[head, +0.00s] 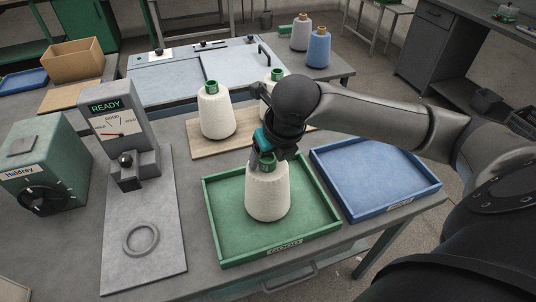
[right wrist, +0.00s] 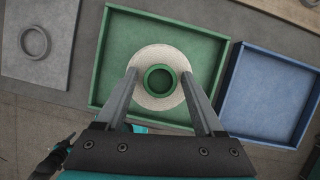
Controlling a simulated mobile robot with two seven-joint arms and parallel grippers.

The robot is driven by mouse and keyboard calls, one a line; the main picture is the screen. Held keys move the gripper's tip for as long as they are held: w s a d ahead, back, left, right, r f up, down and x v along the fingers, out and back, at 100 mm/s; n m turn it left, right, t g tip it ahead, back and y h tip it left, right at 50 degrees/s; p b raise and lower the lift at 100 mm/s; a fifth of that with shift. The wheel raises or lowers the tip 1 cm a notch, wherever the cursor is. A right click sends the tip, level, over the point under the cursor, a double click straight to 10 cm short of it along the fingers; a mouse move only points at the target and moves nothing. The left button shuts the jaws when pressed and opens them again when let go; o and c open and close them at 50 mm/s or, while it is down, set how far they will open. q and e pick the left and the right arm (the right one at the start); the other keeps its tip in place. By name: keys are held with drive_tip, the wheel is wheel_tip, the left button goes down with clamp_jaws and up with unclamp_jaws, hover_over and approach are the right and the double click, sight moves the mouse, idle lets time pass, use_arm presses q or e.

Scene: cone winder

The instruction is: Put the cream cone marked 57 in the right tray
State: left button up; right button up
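A cream cone (head: 268,192) with a green tube end stands upright in the green tray (head: 222,254); no number can be read on it. My right gripper (head: 263,160) is just above its top. In the right wrist view the open fingers (right wrist: 160,75) lie either side of the cone's green tube (right wrist: 160,80), with gaps to the tube. The blue tray (head: 385,209), on the right, is empty. Another cream cone (head: 216,112) stands on a wooden board (head: 204,148), and a third (head: 277,76) is partly hidden behind my right arm. My left gripper is out of view.
A grey gauge stand (head: 121,130) showing READY has a ring (head: 141,239) on its base plate, left of the green tray. A green Haldrey box (head: 42,165) stands farther left. Grey and blue cones (head: 319,48) stand on the back bench.

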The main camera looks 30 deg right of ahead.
drive_tip(key=shift+o, duration=0.4)
drive_tip(key=shift+r, duration=0.1)
drive_tip(key=shift+s+r, duration=0.1)
drive_tip(key=shift+r, duration=0.3)
drive_tip(key=p+v, duration=0.3)
drive_tip(key=v, duration=0.8)
